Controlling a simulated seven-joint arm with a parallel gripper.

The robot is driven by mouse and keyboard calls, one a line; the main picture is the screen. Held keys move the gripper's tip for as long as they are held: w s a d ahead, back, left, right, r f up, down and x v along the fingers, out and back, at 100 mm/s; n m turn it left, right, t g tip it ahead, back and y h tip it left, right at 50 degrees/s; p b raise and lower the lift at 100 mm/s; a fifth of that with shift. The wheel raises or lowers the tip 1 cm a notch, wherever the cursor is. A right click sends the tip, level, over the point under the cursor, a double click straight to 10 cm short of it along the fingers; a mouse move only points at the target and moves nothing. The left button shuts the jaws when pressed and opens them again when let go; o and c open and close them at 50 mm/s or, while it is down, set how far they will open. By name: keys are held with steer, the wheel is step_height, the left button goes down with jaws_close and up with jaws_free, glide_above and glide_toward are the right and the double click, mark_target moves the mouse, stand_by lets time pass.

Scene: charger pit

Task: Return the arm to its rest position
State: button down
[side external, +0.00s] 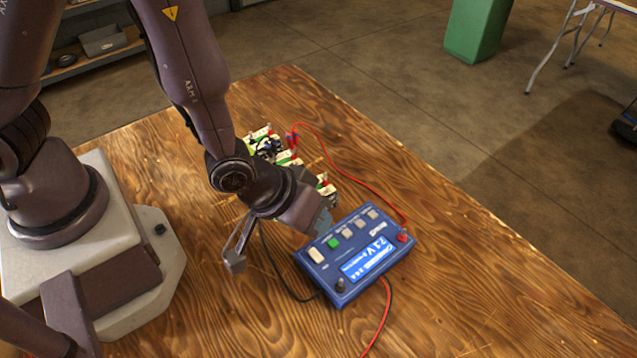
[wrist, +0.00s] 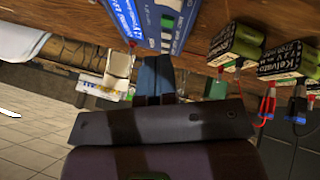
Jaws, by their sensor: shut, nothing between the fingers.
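My gripper (side external: 325,222) is low over the wooden table, right beside the back-left edge of the blue charger (side external: 350,280). In the wrist view my gripper's blue-grey fingers (wrist: 155,65) are together with nothing between them, pointing toward the table. The side view does not show whether the fingers touch the charger. My arm is bent forward and down from its base, away from any folded pose. The charger's lit screen appears to read 7.1 V, and one of its buttons is green. The charger also shows in the wrist view (wrist: 168,12).
Several batteries (side external: 327,188) stand behind my forearm, partly hidden; some show in the wrist view (wrist: 238,45). A red cable (side external: 345,165) loops from them to the charger. A black cable (side external: 272,262) runs beside my wrist. The table's right front (side external: 480,290) is clear.

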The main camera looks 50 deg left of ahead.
steer(key=s+m+g, duration=0.1)
steer(key=s+a+r+m+g, duration=0.1)
steer(key=shift+s+r+g, duration=0.25)
steer(key=shift+g, duration=0.15)
steer(key=s+a+r+t+y, duration=0.1)
steer(key=s+a+r, duration=0.2)
steer(key=a+r, duration=0.5)
steer(key=s+a+r+m+y, duration=0.1)
steer(key=s+a+r, duration=0.3)
steer(key=r, duration=1.2)
steer(key=a, duration=0.4)
steer(key=shift+a+r+m+t+y, duration=0.3)
steer(key=shift+a+r+t, duration=0.05)
steer(key=shift+r+t, duration=0.05)
